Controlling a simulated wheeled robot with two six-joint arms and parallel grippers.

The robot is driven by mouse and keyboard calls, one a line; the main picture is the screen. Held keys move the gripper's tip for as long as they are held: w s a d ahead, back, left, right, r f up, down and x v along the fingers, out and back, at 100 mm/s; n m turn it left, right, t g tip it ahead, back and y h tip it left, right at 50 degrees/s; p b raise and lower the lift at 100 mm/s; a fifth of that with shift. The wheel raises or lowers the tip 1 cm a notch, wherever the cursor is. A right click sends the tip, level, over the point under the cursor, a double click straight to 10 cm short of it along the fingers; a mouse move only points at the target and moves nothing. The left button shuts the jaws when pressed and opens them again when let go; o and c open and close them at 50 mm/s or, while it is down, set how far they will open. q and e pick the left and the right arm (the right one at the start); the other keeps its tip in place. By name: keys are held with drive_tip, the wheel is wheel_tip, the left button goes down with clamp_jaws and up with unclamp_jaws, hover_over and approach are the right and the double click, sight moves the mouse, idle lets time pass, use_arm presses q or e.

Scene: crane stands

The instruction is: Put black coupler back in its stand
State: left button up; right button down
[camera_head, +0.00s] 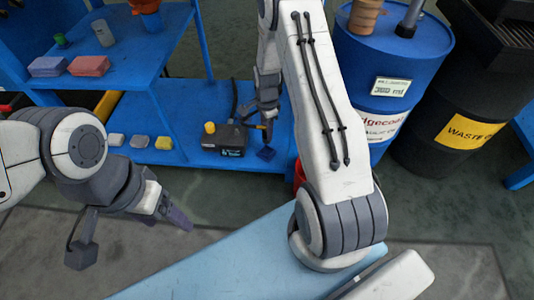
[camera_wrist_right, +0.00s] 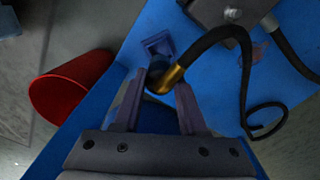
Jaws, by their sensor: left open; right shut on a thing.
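The black coupler (camera_wrist_right: 160,86), with a brass band and a black hose, is between the fingers of my right gripper (camera_wrist_right: 157,92) in the right wrist view. That gripper is shut on it. A small dark blue stand (camera_wrist_right: 157,46) is on the blue shelf just beyond the fingertips, apart from the coupler. In the head view the stand (camera_head: 266,153) is just below my right gripper (camera_head: 266,118). The coupler's far end is partly hidden there. My left gripper (camera_head: 180,217) is open and empty above the floor at left, far from the stand.
A dark box (camera_head: 231,140) with the hose stands on the blue lower shelf (camera_head: 190,157), left of the stand. A red bin (camera_wrist_right: 70,88) is beside the shelf edge. Blue (camera_head: 390,55) and black (camera_head: 440,125) drums stand at right. A light blue surface (camera_head: 235,262) is in front.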

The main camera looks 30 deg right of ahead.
drive_tip(key=shift+f+b, duration=2.2)
drive_tip(key=shift+f, duration=0.25)
drive_tip(key=shift+f, duration=0.1)
drive_tip(key=shift+f+b, duration=0.4)
drive_tip(key=shift+f, duration=0.95)
drive_tip(key=shift+c, duration=1.9)
unclamp_jaws()
drive_tip(key=shift+r, duration=0.15)
wheel_tip(320, 180, up, 5)
drive_tip(key=p, duration=0.5)
